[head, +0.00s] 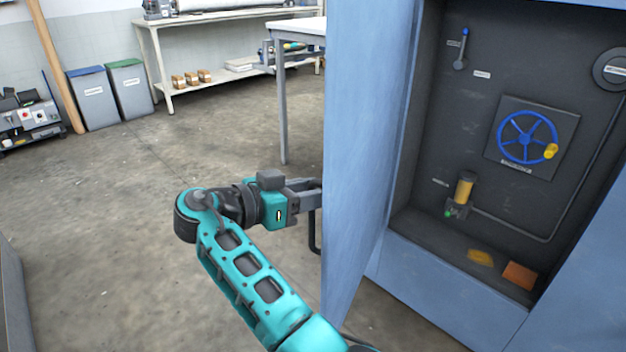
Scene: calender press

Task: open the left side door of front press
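The blue press door (362,150) stands swung open in the middle of the head view, with its inner face toward me. A dark handle (314,232) sticks out past the door's left edge, on the outer side. My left gripper (308,190) is at that edge, just above the visible part of the handle. The door hides its fingertips, so I cannot tell whether they hold the handle. My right gripper is not in view.
The open press cabinet (440,190) shows a blue handwheel (526,137), a blue-tipped lever (461,50) and a yellow cylinder (465,188). A table (283,100) and shelf bench (160,60) stand behind. Two bins (93,100) are at the back left. Floor left of the door is clear.

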